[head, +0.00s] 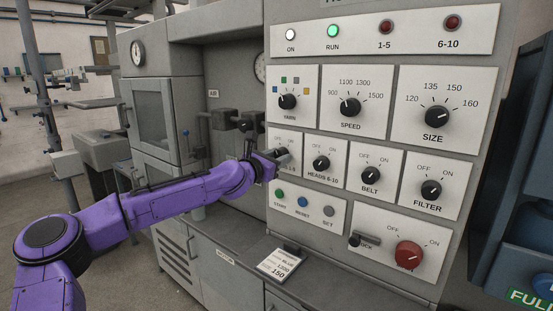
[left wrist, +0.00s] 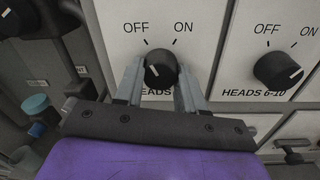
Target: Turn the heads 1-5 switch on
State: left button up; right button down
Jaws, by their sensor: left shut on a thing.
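The heads 1-5 switch is a round black knob (left wrist: 160,68) on a pale plate marked OFF and ON, shown in the left wrist view. My left gripper (left wrist: 160,84) has one grey finger on each side of the knob and is shut on it. The gripper partly covers the label below. A pale mark shows on the knob's face, but I cannot tell clearly whether it points to OFF or ON. In the head view my left gripper (head: 277,158) hides most of this switch plate (head: 285,138). My right gripper is not in view.
The heads 6-10 knob (head: 321,162) is close on the right, with the belt knob (head: 370,175) beyond. Push buttons (head: 302,201) lie below. The RUN lamp (head: 333,31) glows green; the 1-5 lamp (head: 386,27) looks dark red. A card (head: 280,264) lies on the ledge.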

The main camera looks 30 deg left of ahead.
pick_arm(q)
jog(key=m+b, duration=0.3)
jog(key=m, duration=0.8)
jog(key=shift+a, duration=0.1)
jog(key=shift+m, duration=0.4)
dwell(0.3)
jog(key=o, duration=1.1)
jog(key=shift+c, duration=0.2)
jog(key=shift+s, duration=0.1)
